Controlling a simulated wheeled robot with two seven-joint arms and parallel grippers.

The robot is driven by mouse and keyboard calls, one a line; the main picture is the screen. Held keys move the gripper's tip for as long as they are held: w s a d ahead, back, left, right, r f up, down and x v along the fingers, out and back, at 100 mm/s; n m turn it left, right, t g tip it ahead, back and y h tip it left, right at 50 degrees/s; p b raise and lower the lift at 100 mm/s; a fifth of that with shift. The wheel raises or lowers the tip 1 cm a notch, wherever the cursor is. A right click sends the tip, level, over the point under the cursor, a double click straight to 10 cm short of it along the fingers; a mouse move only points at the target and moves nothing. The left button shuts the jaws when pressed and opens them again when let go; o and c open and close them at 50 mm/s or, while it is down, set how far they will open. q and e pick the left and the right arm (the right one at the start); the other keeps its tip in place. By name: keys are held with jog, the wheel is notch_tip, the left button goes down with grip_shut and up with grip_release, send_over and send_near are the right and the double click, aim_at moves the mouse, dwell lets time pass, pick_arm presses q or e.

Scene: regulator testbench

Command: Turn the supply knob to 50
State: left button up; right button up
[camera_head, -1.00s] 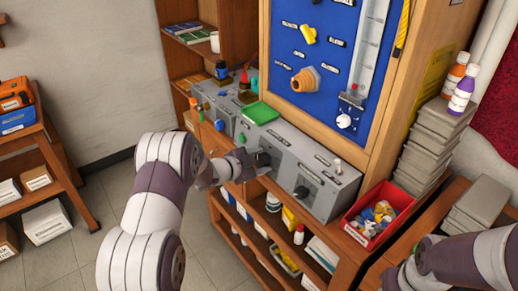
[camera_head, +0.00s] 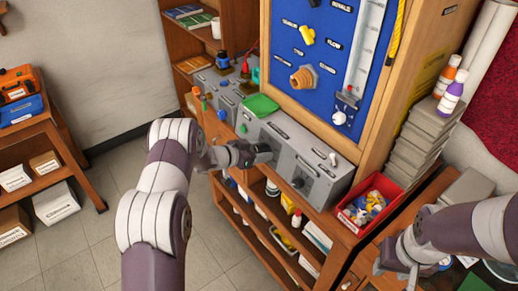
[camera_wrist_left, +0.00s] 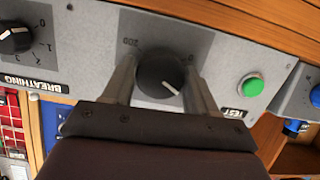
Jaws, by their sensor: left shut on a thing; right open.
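The black round knob (camera_wrist_left: 161,74) on the front of the grey box (camera_wrist_left: 222,55) sits between my left gripper's two fingers (camera_wrist_left: 158,85). The scale around it shows upside-down marks, with 200 at upper left and 0 at right. Its name label is hidden behind my gripper. The white pointer line on the knob faces the lower right of the wrist view. In the head view my left gripper (camera_head: 255,153) is at this knob (camera_head: 264,153), shut on it. My right gripper (camera_head: 395,262) is low at the right, open and empty, away from the box.
A second black knob (camera_wrist_left: 15,38), labelled BREATHING, is on the same box. A green TEST button (camera_wrist_left: 253,86) is on the other side. A green tray (camera_head: 261,105) lies on the box. A red bin (camera_head: 370,204) stands right of it. Stacked grey cases (camera_head: 414,150) stand farther right.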

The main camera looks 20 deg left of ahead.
dwell(0.5)
pick_arm(q)
jog(key=o, duration=1)
jog(key=b+v, duration=0.1)
jog(key=v, duration=1.1)
jog(key=shift+s+a, duration=0.2)
jog(key=shift+s, duration=0.1)
jog(key=shift+r+b, duration=0.1)
jog(key=shift+b, duration=0.2)
